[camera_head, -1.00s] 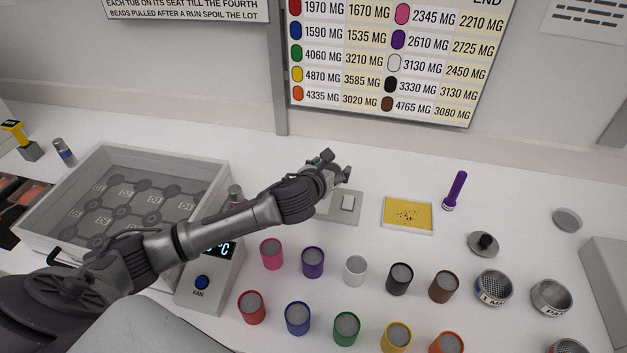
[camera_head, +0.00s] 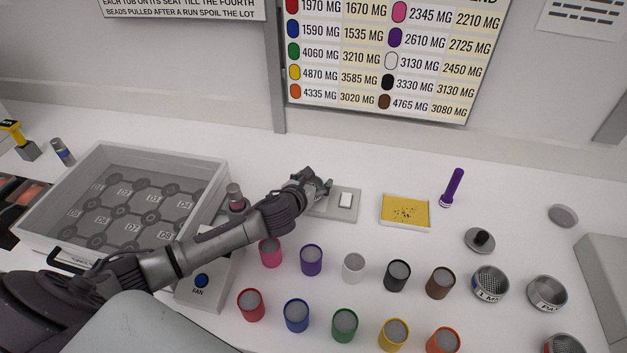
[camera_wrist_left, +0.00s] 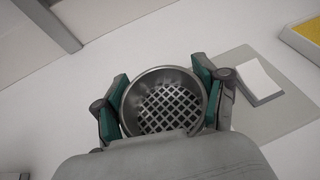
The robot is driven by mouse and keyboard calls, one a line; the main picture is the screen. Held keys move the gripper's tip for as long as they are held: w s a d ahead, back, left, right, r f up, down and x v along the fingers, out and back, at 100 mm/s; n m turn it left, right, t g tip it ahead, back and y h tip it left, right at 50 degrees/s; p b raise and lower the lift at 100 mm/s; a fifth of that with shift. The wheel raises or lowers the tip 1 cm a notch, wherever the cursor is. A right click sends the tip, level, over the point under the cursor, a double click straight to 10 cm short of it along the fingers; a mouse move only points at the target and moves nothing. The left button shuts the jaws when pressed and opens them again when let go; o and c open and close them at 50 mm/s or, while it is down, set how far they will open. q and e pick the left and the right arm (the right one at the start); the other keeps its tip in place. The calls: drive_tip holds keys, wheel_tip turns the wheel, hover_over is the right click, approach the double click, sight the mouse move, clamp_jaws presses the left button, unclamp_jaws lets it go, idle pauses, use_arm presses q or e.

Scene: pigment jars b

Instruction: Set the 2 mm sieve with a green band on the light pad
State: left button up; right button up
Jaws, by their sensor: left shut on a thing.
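In the left wrist view my left gripper (camera_wrist_left: 164,98) is shut on a round metal sieve (camera_wrist_left: 165,107) with a coarse square mesh. Its fingers clasp the rim from both sides. No green band can be told apart on the sieve from the teal finger pads. A flat grey pad with a white block (camera_wrist_left: 259,79) lies beside and partly behind the sieve. In the head view this pad (camera_head: 345,213) lies at the gripper's right, and the gripper (camera_head: 320,186) is at its left part. The sieve is mostly hidden there. The gap between sieve and pad cannot be told.
A yellow tray (camera_head: 405,211) and a purple torch (camera_head: 452,187) lie right of the pad. Several coloured jars stand in front, including a pink one (camera_head: 270,252). Other sieves (camera_head: 490,284) stand at the right. A grey walled tray (camera_head: 200,215) is at the left.

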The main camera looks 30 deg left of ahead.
use_arm(q)
drive_tip(key=o, duration=1.2)
drive_tip(key=shift+r, duration=0.1)
drive_tip(key=shift+s+r, duration=0.1)
drive_tip(key=b+v, duration=0.1)
drive_tip(key=v, duration=1)
drive_tip(key=shift+s+r, duration=0.1)
drive_tip(key=shift+s, duration=0.3)
